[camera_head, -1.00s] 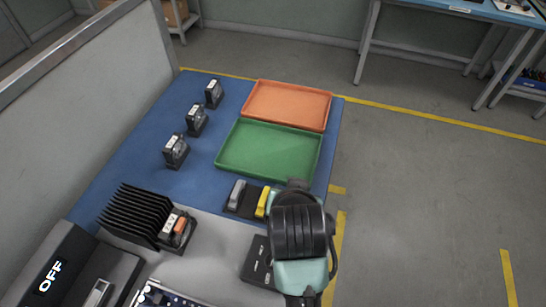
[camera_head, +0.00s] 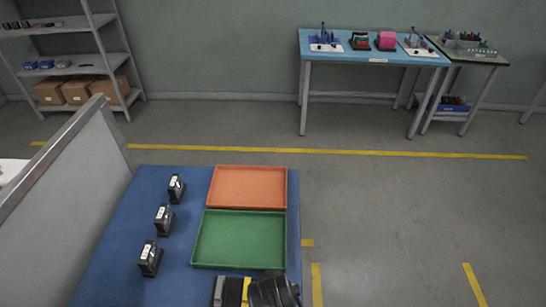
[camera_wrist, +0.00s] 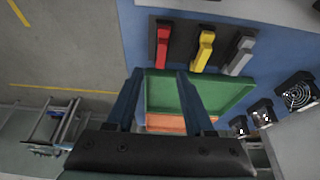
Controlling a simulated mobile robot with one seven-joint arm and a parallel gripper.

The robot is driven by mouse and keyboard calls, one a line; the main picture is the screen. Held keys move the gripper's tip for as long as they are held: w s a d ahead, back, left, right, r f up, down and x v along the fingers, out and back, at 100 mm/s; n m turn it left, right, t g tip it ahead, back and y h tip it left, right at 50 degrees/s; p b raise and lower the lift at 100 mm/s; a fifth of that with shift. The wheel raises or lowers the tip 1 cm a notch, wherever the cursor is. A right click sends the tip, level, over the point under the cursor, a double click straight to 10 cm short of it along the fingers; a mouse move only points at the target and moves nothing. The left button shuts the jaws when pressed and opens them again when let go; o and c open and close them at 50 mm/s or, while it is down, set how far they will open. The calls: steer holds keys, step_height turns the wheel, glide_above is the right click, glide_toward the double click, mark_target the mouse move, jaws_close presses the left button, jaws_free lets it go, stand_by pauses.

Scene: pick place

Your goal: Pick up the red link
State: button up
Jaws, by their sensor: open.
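The red link (camera_wrist: 163,46) stands in a dark holder (camera_wrist: 186,62) in the wrist view, at the left end of a row. A yellow link (camera_wrist: 204,50) and a grey link (camera_wrist: 241,56) stand to its right. My gripper (camera_wrist: 159,74) is open and empty, its two dark fingers apart and pointing up the picture toward the holder. The red link lies beyond the fingertips, apart from them. In the head view my dark arm (camera_head: 272,292) covers the place of the red link; part of the yellow link (camera_head: 246,288) shows beside it.
A green tray (camera_head: 202,240) and an orange tray (camera_head: 213,190) lie on the blue table (camera_head: 190,200). Several black devices (camera_head: 163,218) stand left of the trays. A grey partition (camera_head: 75,190) borders the left side. The floor at right is clear.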

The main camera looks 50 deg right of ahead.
steer(key=shift+a+x, duration=0.15)
steer(key=shift+x, duration=1.45)
steer(key=shift+a+x, duration=0.1)
steer(key=shift+x, duration=1.45)
steer(key=shift+s+f, duration=0.1)
steer(key=shift+f, duration=0.05)
jaws_close()
